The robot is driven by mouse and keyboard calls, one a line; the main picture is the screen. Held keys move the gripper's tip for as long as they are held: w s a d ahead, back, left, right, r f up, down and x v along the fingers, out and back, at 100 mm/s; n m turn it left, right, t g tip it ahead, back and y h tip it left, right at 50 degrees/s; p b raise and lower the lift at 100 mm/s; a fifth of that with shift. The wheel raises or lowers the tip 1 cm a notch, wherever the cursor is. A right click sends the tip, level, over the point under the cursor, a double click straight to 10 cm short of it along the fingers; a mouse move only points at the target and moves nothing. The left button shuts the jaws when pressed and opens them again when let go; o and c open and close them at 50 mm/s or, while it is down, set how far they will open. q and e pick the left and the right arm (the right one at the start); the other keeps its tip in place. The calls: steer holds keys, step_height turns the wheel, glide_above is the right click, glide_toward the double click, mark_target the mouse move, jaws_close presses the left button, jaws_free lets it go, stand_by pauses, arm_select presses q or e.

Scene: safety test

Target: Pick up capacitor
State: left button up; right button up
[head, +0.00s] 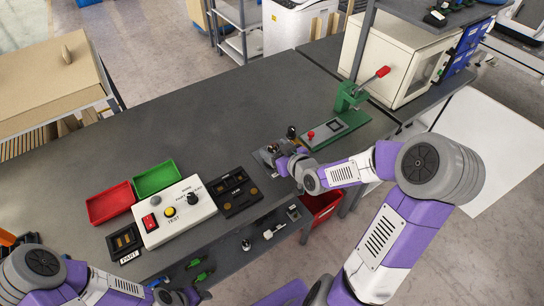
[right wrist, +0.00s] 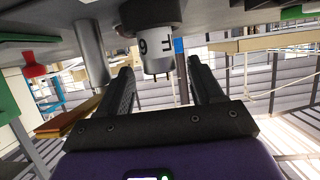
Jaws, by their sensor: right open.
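The capacitor (right wrist: 155,45) is a pale grey cylinder with dark markings, seen in the right wrist view beyond and between the fingertips. My right gripper (right wrist: 159,72) is open, with one black finger on each side of the line to it and nothing visibly held. In the head view my right gripper (head: 284,160) is low over the front right of the grey workbench (head: 240,110), beside a small dark fixture (head: 266,154). I cannot clearly make out the capacitor there. My left gripper (head: 178,296) is at the bottom edge, in front of the bench; its jaws are unclear.
A green lever press (head: 348,100) with a red knob stands right of the gripper. A white test box (head: 174,212), red tray (head: 109,203), green tray (head: 157,178) and black tray (head: 235,192) stand to the left. The back middle of the bench is clear.

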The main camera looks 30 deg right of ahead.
mark_target(273, 148)
steer(key=b+x, duration=0.1)
steer(key=x, duration=0.2)
steer(key=shift+w+r, duration=0.1)
steer(key=shift+w, duration=0.2)
steer(key=shift+a, duration=0.1)
steer(key=c, duration=1.1)
steer(key=shift+o, duration=0.2)
steer(key=shift+r, duration=0.1)
